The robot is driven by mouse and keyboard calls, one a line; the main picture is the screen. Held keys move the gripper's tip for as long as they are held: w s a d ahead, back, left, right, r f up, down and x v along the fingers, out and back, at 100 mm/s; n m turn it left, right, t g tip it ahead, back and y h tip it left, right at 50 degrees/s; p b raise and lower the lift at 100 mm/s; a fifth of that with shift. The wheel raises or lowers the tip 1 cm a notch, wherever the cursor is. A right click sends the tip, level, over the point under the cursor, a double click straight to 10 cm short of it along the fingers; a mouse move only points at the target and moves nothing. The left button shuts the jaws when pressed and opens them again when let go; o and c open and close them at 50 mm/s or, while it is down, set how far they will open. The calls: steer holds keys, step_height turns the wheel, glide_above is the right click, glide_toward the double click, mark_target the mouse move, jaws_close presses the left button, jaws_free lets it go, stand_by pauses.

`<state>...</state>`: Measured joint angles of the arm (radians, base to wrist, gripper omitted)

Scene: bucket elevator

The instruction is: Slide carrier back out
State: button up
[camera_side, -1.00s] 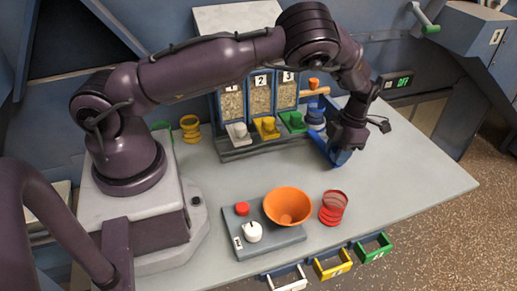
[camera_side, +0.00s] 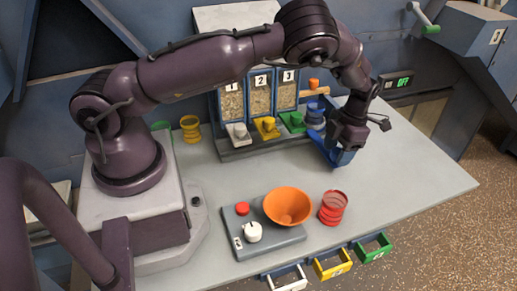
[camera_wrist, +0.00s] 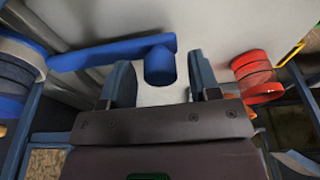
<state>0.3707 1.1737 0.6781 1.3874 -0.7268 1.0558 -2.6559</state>
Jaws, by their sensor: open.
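A bright blue bar with a rounded knob (camera_wrist: 160,66) shows in the wrist view; it looks like the carrier's handle. My gripper (camera_wrist: 157,85) is open, with one blue-grey finger on each side of the knob and visible gaps between. In the side view my gripper (camera_side: 340,155) points down, low over the table at the right end of the feeder row. Blue parts show below it, and I cannot separate fingers from handle there. A blue banded cup (camera_side: 315,117) stands just left of my gripper, and a blue banded cylinder (camera_wrist: 18,75) shows at the wrist view's left edge.
Numbered bins (camera_side: 262,92) with white, yellow and green knobs stand left of my gripper. An orange bowl (camera_side: 288,206) sits on a grey panel (camera_side: 275,240) in front. A red banded cup (camera_side: 333,207) stands beside it. The right side of the table is clear.

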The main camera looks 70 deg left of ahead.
steer(key=shift+w+r, duration=0.2)
steer(key=shift+r, duration=0.7)
steer(key=shift+w+r, duration=0.15)
steer(key=shift+r, duration=0.7)
steer(key=shift+w+r, duration=0.2)
steer(key=shift+r, duration=0.7)
step_height(320, 180, up, 6)
